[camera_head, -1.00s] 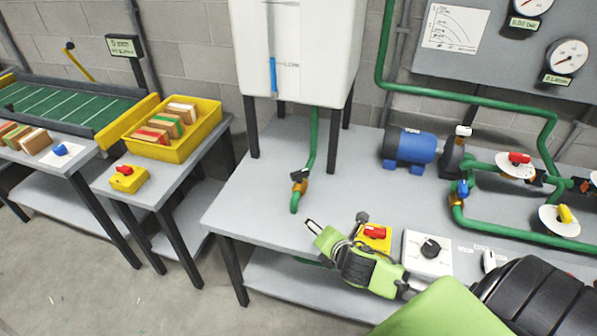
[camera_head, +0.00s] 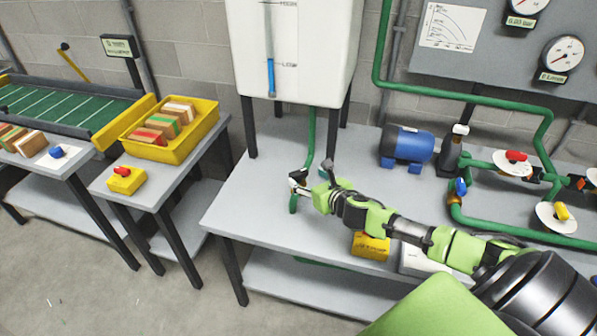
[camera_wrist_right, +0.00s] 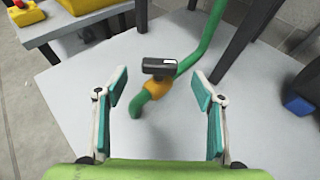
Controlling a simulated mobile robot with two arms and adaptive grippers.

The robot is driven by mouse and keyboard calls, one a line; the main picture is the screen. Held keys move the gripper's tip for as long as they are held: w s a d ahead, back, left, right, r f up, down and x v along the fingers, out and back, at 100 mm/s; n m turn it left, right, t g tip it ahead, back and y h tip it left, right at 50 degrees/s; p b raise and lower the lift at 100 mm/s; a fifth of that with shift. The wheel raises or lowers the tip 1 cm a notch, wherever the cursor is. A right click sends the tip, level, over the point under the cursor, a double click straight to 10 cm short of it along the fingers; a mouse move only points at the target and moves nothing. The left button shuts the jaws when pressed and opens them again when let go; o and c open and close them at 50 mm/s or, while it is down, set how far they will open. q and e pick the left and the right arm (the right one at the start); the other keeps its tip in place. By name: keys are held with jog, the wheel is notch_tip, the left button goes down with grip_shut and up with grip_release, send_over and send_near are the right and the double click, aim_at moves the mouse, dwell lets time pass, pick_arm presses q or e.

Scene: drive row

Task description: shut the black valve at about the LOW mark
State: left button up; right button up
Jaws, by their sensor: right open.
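The black valve handle (camera_wrist_right: 159,66) sits on a brass valve body (camera_wrist_right: 156,88) in the green pipe under the white tank (camera_head: 330,45). In the right wrist view it lies ahead of and between the fingers, apart from both. My right gripper (camera_wrist_right: 159,108) is open and empty. In the head view my right gripper (camera_head: 308,187) is at the valve and hides most of it. The tank's sight tube (camera_head: 270,75) shows blue liquid with its top about at the LOW mark (camera_head: 289,65). My left gripper does not show.
A blue pump (camera_head: 407,145) and green pipes with red, blue and yellow handles stand at the right. A yellow switch box (camera_head: 370,246) lies under my right arm. A tank leg (camera_head: 250,128) stands left of the valve. The bench's front left is clear.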

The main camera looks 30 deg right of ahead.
aim_at(299, 172)
jog(key=shift+x, duration=3.85)
jog(key=c, duration=1.1)
